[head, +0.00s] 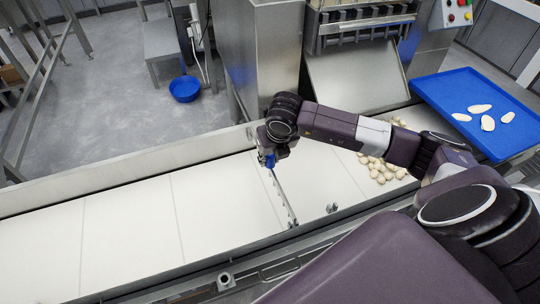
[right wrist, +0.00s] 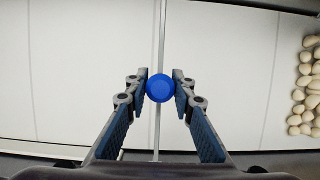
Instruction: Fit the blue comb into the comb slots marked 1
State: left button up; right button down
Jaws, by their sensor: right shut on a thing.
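My right gripper (head: 268,155) hangs over the white conveyor belt near its far side wall. It is shut on the blue comb (right wrist: 160,88), of which the right wrist view shows only a round blue knob between the fingertips. A little blue also shows below the gripper in the head view (head: 269,161). A thin toothed metal strip (head: 284,200) runs across the belt from below the gripper towards the near rail. I cannot tell whether it belongs to the comb or to the slots. No number 1 is readable. My left gripper is not in view.
Pale filled pasta pieces (head: 376,170) lie heaped on the belt right of the strip, partly behind my right arm. A blue tray (head: 450,91) with several pale pieces stands at the right. The belt left of the strip (head: 130,220) is bare. A blue bowl (head: 185,89) sits on the floor.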

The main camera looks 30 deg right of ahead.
jog(key=shift+b, duration=0.3)
dwell(0.7)
jog(key=shift+b, duration=0.8)
dwell(1.2)
jog(key=shift+f+b, duration=1.25)
jog(key=shift+b, duration=0.1)
jog(key=shift+f, duration=0.1)
jog(key=shift+f+b, duration=0.25)
jog(key=shift+b, duration=0.15)
dwell(0.5)
dwell(0.6)
jog(key=c, duration=1.3)
grip_release()
